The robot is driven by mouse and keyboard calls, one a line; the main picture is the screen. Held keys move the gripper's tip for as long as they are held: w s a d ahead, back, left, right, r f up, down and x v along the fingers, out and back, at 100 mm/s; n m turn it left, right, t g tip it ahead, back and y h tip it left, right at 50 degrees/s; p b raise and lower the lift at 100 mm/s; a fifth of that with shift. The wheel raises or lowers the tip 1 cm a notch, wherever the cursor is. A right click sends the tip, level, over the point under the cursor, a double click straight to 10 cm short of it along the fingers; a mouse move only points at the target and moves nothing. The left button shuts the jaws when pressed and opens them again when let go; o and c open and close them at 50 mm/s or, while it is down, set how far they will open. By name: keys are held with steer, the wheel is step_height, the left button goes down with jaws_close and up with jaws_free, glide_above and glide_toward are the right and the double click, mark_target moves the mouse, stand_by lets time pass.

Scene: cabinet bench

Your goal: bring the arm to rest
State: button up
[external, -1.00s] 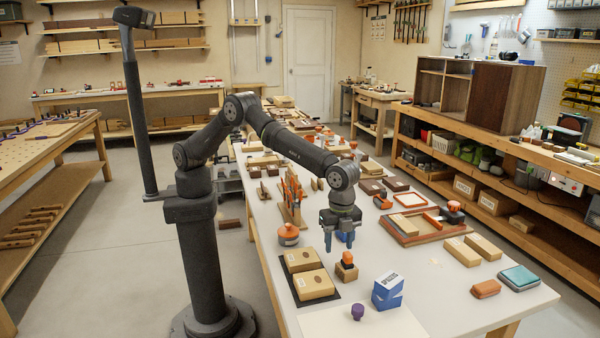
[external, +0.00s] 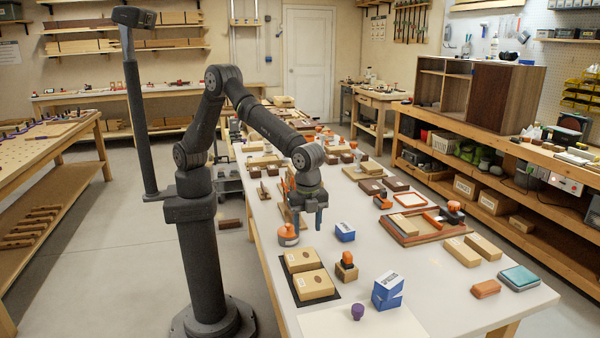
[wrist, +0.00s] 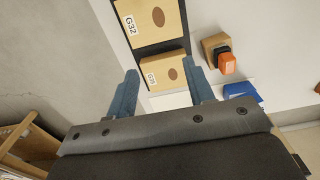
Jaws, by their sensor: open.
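My gripper (external: 305,217) hangs over the table, pointing down, close to an orange-topped jar (external: 287,235) and left of a small blue box (external: 345,232). Its two blue fingers are apart with nothing between them. In the wrist view the open fingers (wrist: 165,95) show against the table, with two tan boxes beyond. My arm is bent at the elbow over the table's left edge.
Two tan boxes (external: 314,285) lie on a dark mat. A wooden tray (external: 405,238) lies to the right. Clear table lies between these and the tray.

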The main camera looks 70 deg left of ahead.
steer(key=a+f, duration=0.1)
steer(key=a, duration=0.3)
steer(key=s+a, duration=0.1)
steer(key=a, duration=0.3)
steer(key=a+f, duration=0.1)
steer(key=a, duration=0.4)
steer(key=shift+s+a+f, duration=0.1)
steer(key=shift+s+f, duration=0.25)
steer(key=shift+s, duration=0.05)
steer(key=w+a+f, duration=0.2)
steer(key=w+f, duration=0.2)
steer(key=w, duration=0.2)
steer(key=shift+w, duration=0.35)
steer(key=shift+s, duration=0.1)
steer(key=s+d+r, duration=0.3)
steer(key=s+r, duration=0.1)
steer(key=s, duration=0.2)
steer(key=w+d+r, duration=0.1)
steer(key=d+r, duration=0.1)
steer(key=d, duration=0.8)
steer(key=shift+w+d+r, duration=0.15)
steer(key=shift+d+r, duration=0.05)
steer(key=shift+d, duration=0.15)
steer(key=shift+a, duration=0.1)
